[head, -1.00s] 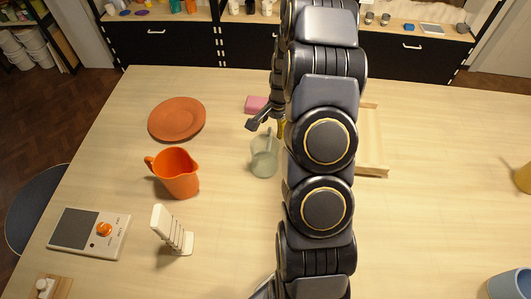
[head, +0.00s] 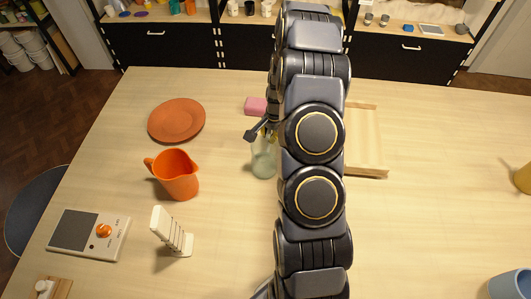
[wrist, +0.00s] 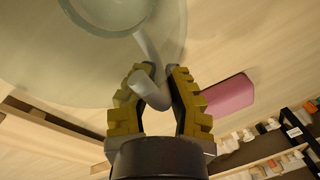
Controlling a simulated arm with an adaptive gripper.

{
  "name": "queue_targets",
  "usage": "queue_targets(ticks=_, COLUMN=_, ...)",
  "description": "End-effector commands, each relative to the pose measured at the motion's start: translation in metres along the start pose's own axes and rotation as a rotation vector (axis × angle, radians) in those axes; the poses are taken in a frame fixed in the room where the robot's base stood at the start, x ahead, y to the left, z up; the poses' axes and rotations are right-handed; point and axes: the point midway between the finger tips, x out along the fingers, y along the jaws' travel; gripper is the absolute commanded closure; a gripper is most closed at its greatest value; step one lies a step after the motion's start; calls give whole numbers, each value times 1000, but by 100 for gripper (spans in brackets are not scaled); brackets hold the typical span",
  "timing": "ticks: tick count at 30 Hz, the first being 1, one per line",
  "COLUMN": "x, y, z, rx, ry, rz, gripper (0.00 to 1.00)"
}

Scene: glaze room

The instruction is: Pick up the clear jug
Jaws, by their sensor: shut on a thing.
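The clear jug (head: 263,163) is pale, greenish and see-through. It stands on the table left of my arm in the head view, partly hidden by my gripper (head: 262,134). In the wrist view the jug's round body (wrist: 70,45) fills the upper left, and its handle runs down between the two yellow-padded fingers of my gripper (wrist: 155,78). My gripper is shut on the jug's handle. I cannot see a gap under the jug.
An orange jug (head: 177,175) stands left of the clear jug, with a terracotta plate (head: 176,120) behind it. A pink block (head: 255,105) lies behind the gripper. A wooden tray (head: 384,150) is right of my arm. A white rack (head: 172,232) and a scale (head: 75,235) are front left.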

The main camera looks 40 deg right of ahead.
Motion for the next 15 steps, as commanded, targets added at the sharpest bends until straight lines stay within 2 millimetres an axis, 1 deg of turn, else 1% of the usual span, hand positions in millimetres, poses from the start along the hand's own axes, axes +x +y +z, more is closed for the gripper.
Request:
queue_targets(ticks=8, x=-1, y=0, z=0, rx=0, ry=-1, rz=1, gripper=100)
queue_targets(ticks=15, x=-12, y=-2, z=0, rx=0, ry=0, rz=-1, gripper=100)
